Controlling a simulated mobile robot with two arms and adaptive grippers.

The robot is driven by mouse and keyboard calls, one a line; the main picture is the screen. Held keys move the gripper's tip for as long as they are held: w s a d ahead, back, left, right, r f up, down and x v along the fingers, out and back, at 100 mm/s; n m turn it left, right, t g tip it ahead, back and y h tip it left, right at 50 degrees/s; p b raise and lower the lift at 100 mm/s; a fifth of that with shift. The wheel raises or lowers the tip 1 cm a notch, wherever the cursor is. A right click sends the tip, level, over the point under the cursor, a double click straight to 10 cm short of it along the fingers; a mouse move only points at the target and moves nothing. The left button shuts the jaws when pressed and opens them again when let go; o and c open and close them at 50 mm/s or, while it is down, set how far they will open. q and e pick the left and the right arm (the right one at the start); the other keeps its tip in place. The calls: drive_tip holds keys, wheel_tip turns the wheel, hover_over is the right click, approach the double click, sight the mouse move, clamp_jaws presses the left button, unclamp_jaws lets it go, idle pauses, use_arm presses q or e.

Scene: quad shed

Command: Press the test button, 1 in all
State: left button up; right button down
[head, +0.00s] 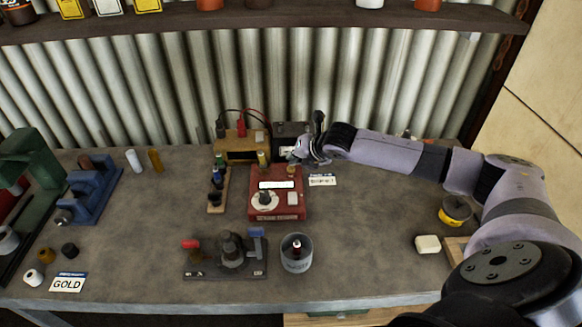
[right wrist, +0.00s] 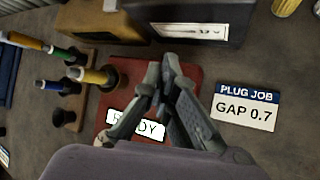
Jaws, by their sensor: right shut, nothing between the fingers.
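A red tester box (head: 278,206) stands on the bench. Its top has a lit white display (head: 276,184), a round pale dial (head: 264,199) and a pale square button (head: 292,198) at the right. In the right wrist view the display (right wrist: 121,122) is partly covered by my fingers, and its visible letters end in "DY". The dial and button are hidden there. My right gripper (head: 302,155) is shut and empty above the back right part of the box; its closed fingers also show in the right wrist view (right wrist: 163,72). My left gripper is not in view.
Behind the box are a wooden-cased unit (head: 238,146) and a dark battery-like box (head: 290,134). A rack of plugs (head: 216,190) stands left, a "PLUG JOB GAP 0.7" card (right wrist: 245,107) right. A grey cup (head: 297,262) and dark fixture (head: 225,270) stand in front.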

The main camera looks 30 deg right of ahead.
sight(294, 167)
drive_tip(key=shift+f, duration=0.7)
idle(0.8)
drive_tip(key=shift+r+p, duration=0.95)
drive_tip(key=shift+p, duration=0.3)
wheel_tip(294, 167, up, 5)
drive_tip(key=p, duration=0.5)
drive_tip(key=shift+p, duration=0.4)
drive_tip(key=shift+f, duration=0.1)
